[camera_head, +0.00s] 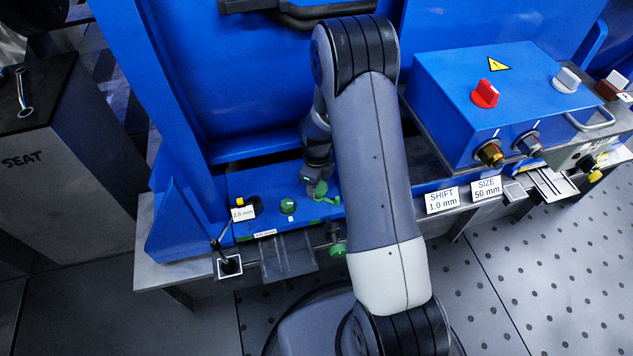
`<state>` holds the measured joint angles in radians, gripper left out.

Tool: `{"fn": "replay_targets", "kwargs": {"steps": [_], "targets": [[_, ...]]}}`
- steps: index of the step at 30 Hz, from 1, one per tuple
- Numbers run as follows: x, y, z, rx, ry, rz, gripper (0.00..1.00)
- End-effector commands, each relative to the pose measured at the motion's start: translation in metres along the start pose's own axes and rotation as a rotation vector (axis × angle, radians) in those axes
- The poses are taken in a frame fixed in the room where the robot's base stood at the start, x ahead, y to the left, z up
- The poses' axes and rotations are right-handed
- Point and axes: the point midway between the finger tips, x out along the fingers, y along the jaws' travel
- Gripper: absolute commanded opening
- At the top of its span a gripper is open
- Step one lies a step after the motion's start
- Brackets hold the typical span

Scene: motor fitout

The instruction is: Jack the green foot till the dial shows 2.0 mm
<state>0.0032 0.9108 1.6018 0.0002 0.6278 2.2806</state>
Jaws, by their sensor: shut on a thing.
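My gripper (313,182) is low at the blue base, left of my forearm, and is partly hidden. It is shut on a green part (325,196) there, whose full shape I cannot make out. A separate round green knob (287,206) stands just to the left on the blue base. Another green knob (337,250) sits lower, at the front edge. A tag reading 2.0 mm (243,212) is at the left of the base. A small black device with a pointer-like stem (229,264) stands at the front left; its reading is too small to tell.
A blue box (470,95) with a red knob (485,93) stands at the right. Signs read SHIFT 1.0 mm (441,200) and SIZE 50 mm (486,188). A grey cabinet marked SEAT (60,165) stands left, with a wrench on top. The perforated floor at lower right is clear.

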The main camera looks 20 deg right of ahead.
Motion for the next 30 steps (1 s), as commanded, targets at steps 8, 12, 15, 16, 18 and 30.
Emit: {"fn": "replay_targets", "kwargs": {"steps": [8,12,15,16,18,30], "targets": [[0.0029,0.0012,-0.0011,0.009,0.003,0.004,0.27],[0.0029,0.0013,-0.0012,0.008,0.003,0.004,0.27],[0.0027,0.0012,-0.0011,0.008,0.003,0.004,0.56],[0.0025,0.0011,-0.001,0.007,0.003,0.003,0.59],[0.002,0.0009,-0.0008,0.007,0.002,0.003,0.65],[0.0007,0.0003,-0.0004,0.007,0.001,0.001,0.72]]}}
